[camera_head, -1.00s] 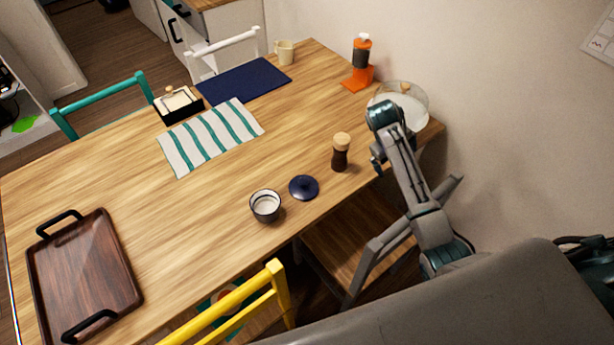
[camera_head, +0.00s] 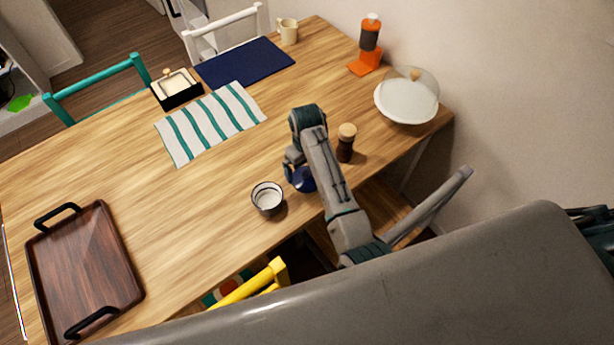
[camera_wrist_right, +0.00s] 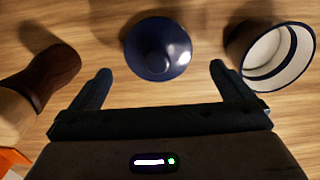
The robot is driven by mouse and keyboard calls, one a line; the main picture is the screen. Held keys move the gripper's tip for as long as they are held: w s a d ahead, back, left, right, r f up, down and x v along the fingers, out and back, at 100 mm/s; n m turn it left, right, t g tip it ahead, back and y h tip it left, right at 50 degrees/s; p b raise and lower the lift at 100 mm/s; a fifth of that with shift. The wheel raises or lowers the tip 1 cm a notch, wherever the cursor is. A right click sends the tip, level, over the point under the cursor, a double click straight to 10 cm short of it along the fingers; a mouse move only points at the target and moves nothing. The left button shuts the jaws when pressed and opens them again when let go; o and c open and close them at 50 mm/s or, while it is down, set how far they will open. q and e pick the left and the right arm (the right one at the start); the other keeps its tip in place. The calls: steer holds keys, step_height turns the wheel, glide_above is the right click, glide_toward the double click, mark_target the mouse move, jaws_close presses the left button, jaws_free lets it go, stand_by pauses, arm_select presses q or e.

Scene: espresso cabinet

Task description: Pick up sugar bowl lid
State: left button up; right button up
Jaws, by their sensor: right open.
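The sugar bowl lid (camera_wrist_right: 158,48) is dark blue and round with a knob, and lies on the wooden table. In the head view the lid (camera_head: 304,181) is partly hidden behind my right gripper. My right gripper (camera_head: 291,172) is over the table at the lid. In the right wrist view its two fingers (camera_wrist_right: 160,83) are apart and empty, with the lid ahead between them, not gripped. The sugar bowl (camera_head: 267,199), dark outside and white inside, stands open left of the lid; it also shows in the right wrist view (camera_wrist_right: 270,56). My left gripper is not in view.
A pepper mill (camera_head: 346,143) stands close to my right arm, and it shows in the right wrist view (camera_wrist_right: 45,75). A domed cake stand (camera_head: 407,101) is at the table's right end. A wooden tray (camera_head: 85,270) lies at the left. The table middle is clear.

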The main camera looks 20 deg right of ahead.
mark_target(307, 174)
steer(key=shift+f, duration=0.35)
step_height(307, 174, down, 3)
steer(key=shift+w+d+f+p, duration=0.1)
steer(key=shift+f+p, duration=0.1)
steer(key=shift+p, duration=0.65)
steer(key=shift+f, duration=0.55)
steer(key=c, duration=0.8)
